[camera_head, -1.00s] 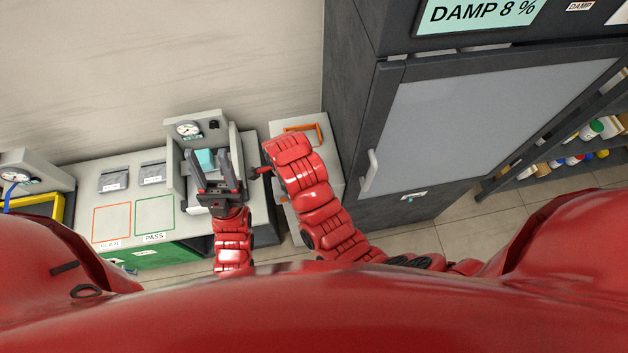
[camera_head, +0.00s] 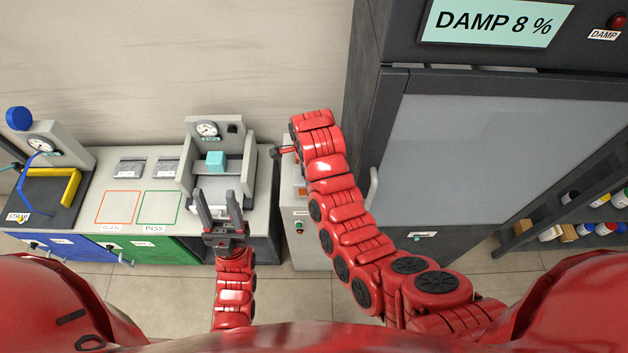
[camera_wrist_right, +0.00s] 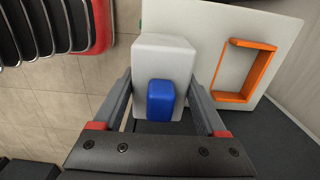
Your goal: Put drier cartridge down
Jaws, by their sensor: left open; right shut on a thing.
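The drier cartridge, a white block (camera_wrist_right: 163,55) with a blue part (camera_wrist_right: 160,100), is between the fingers of my right gripper (camera_wrist_right: 162,82) in the right wrist view. The gripper is shut on it. The cartridge is over or on a pale top (camera_wrist_right: 215,28), beside an orange open frame (camera_wrist_right: 247,70). I cannot tell whether it touches the top. In the head view my right arm hides the cartridge and most of that top. My left gripper (camera_head: 217,197) is open and empty, in front of the gauge machine with a teal block (camera_head: 215,161).
A dark cabinet (camera_head: 362,100) with a pale door (camera_head: 480,140) stands right of my right arm. The bench (camera_head: 95,185) at left has a red-outlined square (camera_head: 118,207), a green-outlined square (camera_head: 160,207) and two grey packets. A yellow-edged station (camera_head: 70,187) stands further left.

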